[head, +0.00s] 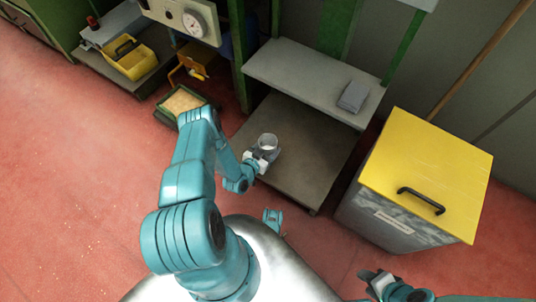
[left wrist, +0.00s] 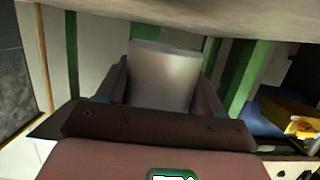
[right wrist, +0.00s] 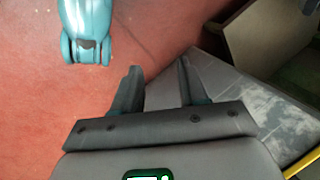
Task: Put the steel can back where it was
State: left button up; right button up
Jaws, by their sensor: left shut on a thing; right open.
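The steel can (head: 267,142) is a plain grey cylinder, open at the top, held upright in my left gripper (head: 263,155). In the left wrist view the can (left wrist: 163,78) fills the space between the two dark fingers, which are shut on its sides. In the head view the can shows over the brown lower shelf (head: 300,170); I cannot tell whether its base touches it. My right gripper (head: 376,283) is low at the front right. In the right wrist view its fingers (right wrist: 157,80) are apart with nothing between them.
A grey upper shelf (head: 300,75) overhangs the back of the lower one and carries a small grey box (head: 352,97). A yellow-lidded bin (head: 425,175) stands to the right. A tray of granules (head: 182,101) and a yellow crate (head: 130,62) are to the left.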

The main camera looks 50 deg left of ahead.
pick_arm(q)
notch_tip(320, 180, down, 4)
jog(key=shift+r+b, duration=0.25)
jog(key=shift+b, duration=0.55)
jog(key=shift+f, duration=0.25)
jog(key=o, duration=1)
jog(key=shift+o, duration=0.2)
pick_arm(e)
jog(key=shift+w+d+f+t, duration=0.15)
jog(key=shift+w+f, duration=0.2)
jog(key=shift+f, duration=0.2)
jog(key=shift+w+f+t, duration=0.15)
jog(key=shift+w+f, duration=0.2)
jog(key=shift+f, duration=0.2)
